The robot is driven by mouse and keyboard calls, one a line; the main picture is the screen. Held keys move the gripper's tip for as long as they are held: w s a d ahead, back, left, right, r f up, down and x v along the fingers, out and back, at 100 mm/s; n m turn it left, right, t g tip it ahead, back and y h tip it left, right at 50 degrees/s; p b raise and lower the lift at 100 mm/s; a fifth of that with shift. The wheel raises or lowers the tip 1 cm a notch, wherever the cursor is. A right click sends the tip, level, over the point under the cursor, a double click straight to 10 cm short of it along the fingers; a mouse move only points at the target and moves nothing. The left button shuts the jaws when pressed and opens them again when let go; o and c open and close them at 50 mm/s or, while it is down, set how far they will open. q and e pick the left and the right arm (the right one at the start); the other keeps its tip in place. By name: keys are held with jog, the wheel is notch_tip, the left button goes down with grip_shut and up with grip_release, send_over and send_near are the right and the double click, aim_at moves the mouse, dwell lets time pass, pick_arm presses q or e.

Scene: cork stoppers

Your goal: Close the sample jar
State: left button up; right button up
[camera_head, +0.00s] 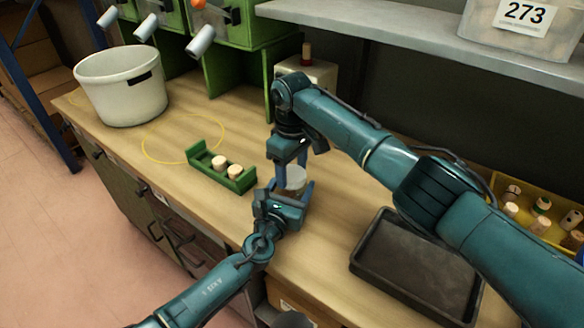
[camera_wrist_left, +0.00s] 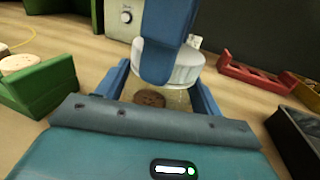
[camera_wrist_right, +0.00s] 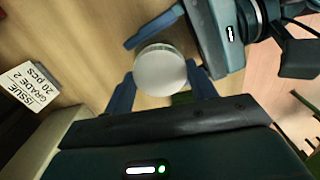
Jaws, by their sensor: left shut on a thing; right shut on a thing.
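The sample jar (camera_wrist_left: 178,98) is clear, stands upright on the bench and shows a brown cork-like piece (camera_wrist_left: 149,98) inside. A whitish round lid (camera_wrist_left: 180,66) is at its top; I cannot tell whether it is seated. The lid also shows from above in the right wrist view (camera_wrist_right: 160,69) and in the head view (camera_head: 292,177). My left gripper (camera_head: 292,196) is shut on the jar from the near side. My right gripper (camera_head: 289,165) comes from above and is shut on the lid, with its fingers at either side. The jar's lower part is partly hidden.
A green rack (camera_head: 206,171) with two corks is left of the jar. A black tray (camera_head: 370,262) lies to the right. A white bucket (camera_head: 110,95), a yellow bin (camera_head: 560,205) of corks and a red rack (camera_wrist_left: 255,75) are around. Bench left of the jar has free room.

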jog(key=o, duration=1.2)
jog(key=shift+c, duration=0.2)
jog(key=shift+r, duration=0.15)
notch_tip(320, 180, up, 12)
pick_arm(q)
jog(key=o, duration=2)
jog(key=shift+c, duration=0.2)
jog(key=shift+s, duration=0.1)
jog(key=v, duration=1.3)
jog(key=shift+a, duration=0.1)
